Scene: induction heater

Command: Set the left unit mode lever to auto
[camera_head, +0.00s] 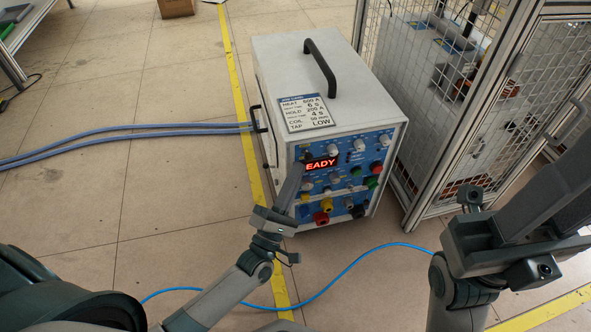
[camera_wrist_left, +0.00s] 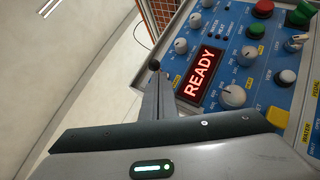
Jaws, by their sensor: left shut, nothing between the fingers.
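The heater unit (camera_head: 340,95) is a grey-white box with a blue control panel (camera_head: 345,190) and a lit red READY display (camera_head: 321,164). The display also shows in the left wrist view (camera_wrist_left: 199,74). My left gripper (camera_head: 302,165) is shut and empty, its fingers at the panel's left edge, covering the display's left end in the head view. In the left wrist view a small black ball knob (camera_wrist_left: 154,65), perhaps the mode lever's end, shows at the fingertips (camera_wrist_left: 156,77). Contact and the lever's setting cannot be told. My right gripper (camera_head: 535,205) is at the right; its tips are unclear.
A mesh cage (camera_head: 440,120) stands close to the unit's right side. Blue-grey hoses (camera_head: 130,130) run from its left side. A blue cable (camera_head: 350,262) lies on the floor in front. The panel carries several knobs and buttons. The floor at left is mostly clear.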

